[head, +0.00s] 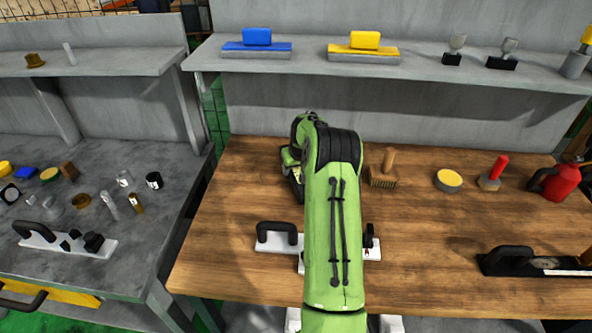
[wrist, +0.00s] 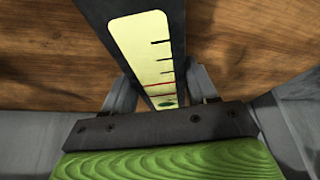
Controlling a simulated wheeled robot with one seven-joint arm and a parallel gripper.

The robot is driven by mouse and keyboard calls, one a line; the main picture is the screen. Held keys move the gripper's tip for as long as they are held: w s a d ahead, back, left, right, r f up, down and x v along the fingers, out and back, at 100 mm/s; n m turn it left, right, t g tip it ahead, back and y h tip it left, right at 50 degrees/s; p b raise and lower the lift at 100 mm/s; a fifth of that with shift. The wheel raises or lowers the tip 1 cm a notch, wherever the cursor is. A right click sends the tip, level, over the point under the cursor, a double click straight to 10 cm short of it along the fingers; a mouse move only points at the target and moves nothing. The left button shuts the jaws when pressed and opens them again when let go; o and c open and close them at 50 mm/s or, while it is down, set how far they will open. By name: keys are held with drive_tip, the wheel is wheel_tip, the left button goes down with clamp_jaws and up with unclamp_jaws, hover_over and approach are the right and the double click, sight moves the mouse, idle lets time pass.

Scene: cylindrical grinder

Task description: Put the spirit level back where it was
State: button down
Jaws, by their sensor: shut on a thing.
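The spirit level (wrist: 151,50) shows in the wrist view as a dark bar with a pale yellow-green face, black marks and a red line. My gripper (wrist: 165,95) is shut on it, one grey finger at each side. The bar runs away from the gripper toward the top of the view, with brown wood behind it; whether it touches the wood I cannot tell. In the head view my green arm reaches over the wooden table (head: 430,225) and hides most of the gripper and the held level.
A white plate with a black handle (head: 277,234) lies partly under my arm. A brush (head: 384,172), a yellow-topped round tin (head: 448,181), a red-handled tool (head: 495,172) and a red extinguisher (head: 560,182) stand to the right. A black-handled tool (head: 520,262) lies front right. A shelf (head: 440,70) overhangs the back.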

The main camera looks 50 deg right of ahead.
drive_tip(key=shift+c, duration=1.6)
unclamp_jaws()
drive_tip(key=shift+s+f, duration=0.1)
drive_tip(key=p+v, duration=0.1)
drive_tip(key=v, duration=1.1)
drive_tip(key=s+a+r+n, duration=0.2)
drive_tip(key=a+r, duration=0.4)
drive_tip(key=a, duration=0.5)
drive_tip(key=s+a+r+n, duration=0.1)
drive_tip(key=s+a+r, duration=0.1)
drive_tip(key=a+r, duration=0.6)
drive_tip(key=s+a+f+n+t+y, duration=0.1)
drive_tip(key=s+a+f+n+y, duration=0.1)
drive_tip(key=s+a, duration=1.5)
drive_tip(key=s+f, duration=0.1)
drive_tip(key=s, duration=0.2)
drive_tip(key=shift+a+n+t, duration=0.3)
drive_tip(key=shift+n+t, duration=0.1)
